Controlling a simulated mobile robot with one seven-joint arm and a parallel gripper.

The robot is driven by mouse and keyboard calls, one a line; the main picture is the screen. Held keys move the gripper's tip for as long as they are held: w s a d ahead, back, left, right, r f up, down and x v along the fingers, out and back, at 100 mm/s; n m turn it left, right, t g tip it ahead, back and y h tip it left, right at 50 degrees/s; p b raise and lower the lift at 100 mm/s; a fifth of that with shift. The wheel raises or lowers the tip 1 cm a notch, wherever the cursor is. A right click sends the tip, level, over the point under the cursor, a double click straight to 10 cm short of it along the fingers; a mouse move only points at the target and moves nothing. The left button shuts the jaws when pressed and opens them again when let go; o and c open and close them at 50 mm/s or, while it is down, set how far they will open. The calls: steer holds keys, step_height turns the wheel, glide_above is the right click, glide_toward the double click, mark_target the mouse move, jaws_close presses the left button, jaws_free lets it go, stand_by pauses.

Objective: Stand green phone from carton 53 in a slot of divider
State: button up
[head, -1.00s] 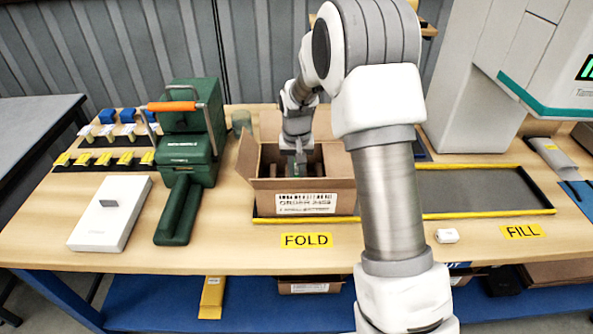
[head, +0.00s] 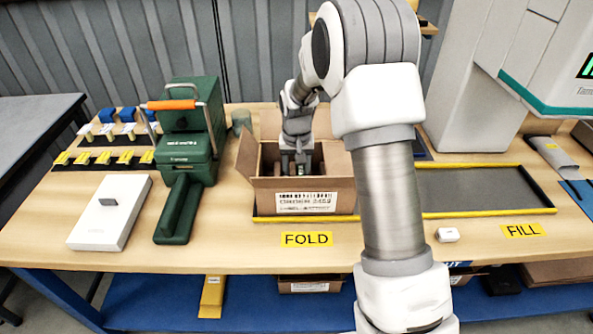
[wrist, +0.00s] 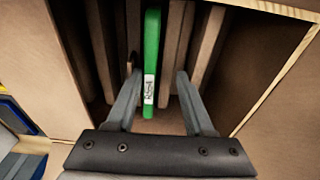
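The green phone (wrist: 152,58) stands on edge among upright brown strips, the divider (wrist: 176,45), inside an open carton (head: 262,197) in the wrist view. A small white label shows on its near end. My gripper (wrist: 158,76) reaches down into the carton, its two fingers apart. The phone lies between the fingers, nearer the left one, with gaps on both sides. In the head view my gripper (head: 294,160) is inside the carton at the FOLD mark. The front wall hides the carton's floor there, and the carton's number is too blurred to read.
A green case (head: 188,130) with an orange handle stands left of the carton, beside a white box (head: 110,213). A yellow-edged grey tray (head: 480,190) lies to the right, empty. The carton's raised flaps stand close around my arm.

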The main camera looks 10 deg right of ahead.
step_height(320, 180, up, 17)
steer(key=s+p, duration=0.2)
steer(key=shift+a+r, duration=0.15)
steer(key=shift+a, duration=0.05)
stand_by(0.4)
step_height(320, 180, up, 7)
steer(key=p, duration=0.6)
steer(key=s+r+n+t, duration=0.1)
steer(key=s+r, duration=0.3)
steer(key=s, duration=0.4)
steer(key=s+r+t, duration=0.1)
steer(key=s+r, duration=0.4)
steer(key=s, duration=0.3)
steer(key=s+f+n+t, duration=0.1)
steer(key=s+f+t, duration=0.1)
steer(key=s, duration=1.1)
steer(key=shift+d+f, duration=0.2)
steer(key=shift+f, duration=0.25)
